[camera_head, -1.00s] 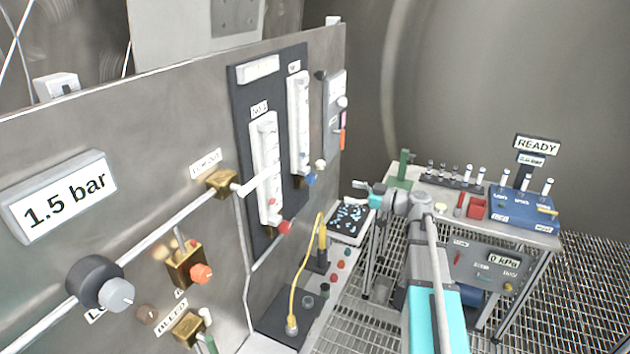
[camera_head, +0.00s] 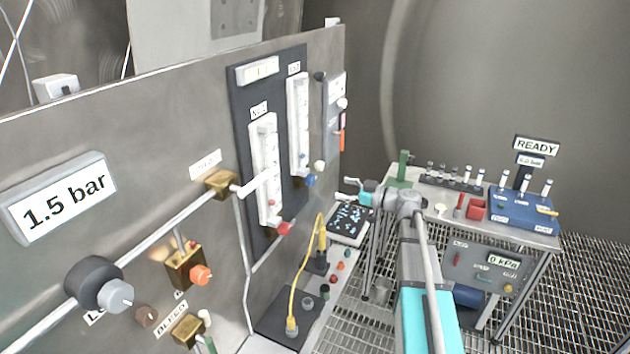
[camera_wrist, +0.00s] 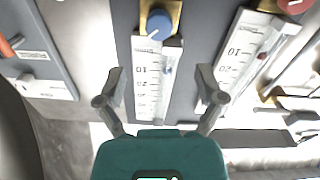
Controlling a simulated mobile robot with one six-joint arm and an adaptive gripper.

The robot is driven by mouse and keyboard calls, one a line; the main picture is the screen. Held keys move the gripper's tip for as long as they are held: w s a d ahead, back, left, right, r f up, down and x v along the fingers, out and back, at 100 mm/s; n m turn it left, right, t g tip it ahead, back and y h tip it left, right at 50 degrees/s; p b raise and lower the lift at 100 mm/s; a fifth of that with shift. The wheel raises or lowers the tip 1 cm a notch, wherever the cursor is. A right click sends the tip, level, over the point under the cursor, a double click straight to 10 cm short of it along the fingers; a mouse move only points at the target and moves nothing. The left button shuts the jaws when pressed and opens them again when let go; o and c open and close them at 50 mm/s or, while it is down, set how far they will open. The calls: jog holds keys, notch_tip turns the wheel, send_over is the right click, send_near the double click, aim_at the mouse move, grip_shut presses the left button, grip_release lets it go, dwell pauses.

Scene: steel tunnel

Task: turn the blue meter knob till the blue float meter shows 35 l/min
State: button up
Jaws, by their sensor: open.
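The blue meter knob (camera_head: 310,180) sits at the foot of the right-hand float meter (camera_head: 299,125) on the dark panel. In the wrist view, the blue knob (camera_wrist: 159,25) is at the top centre on a brass block, and the blue float meter (camera_wrist: 155,85) appears upside down below it. A small bluish float shows near the knob end of the scale; its exact reading is too small to tell. My gripper (camera_wrist: 160,98) is open and empty, its fingers either side of the scale in the picture, apart from the knob. In the head view my gripper (camera_head: 350,183) is right of the knob.
A second float meter (camera_head: 265,170) with a red knob (camera_head: 283,229) stands left of the blue one. A grey box (camera_head: 335,115) with an orange part is to the right. A yellow hose (camera_head: 297,275) rises below. A table (camera_head: 455,205) with instruments stands beyond my arm.

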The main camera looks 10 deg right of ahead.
aim_at(314, 181)
jog(key=x, duration=1)
jog(key=shift+w+a, duration=0.15)
jog(key=shift+a, duration=0.05)
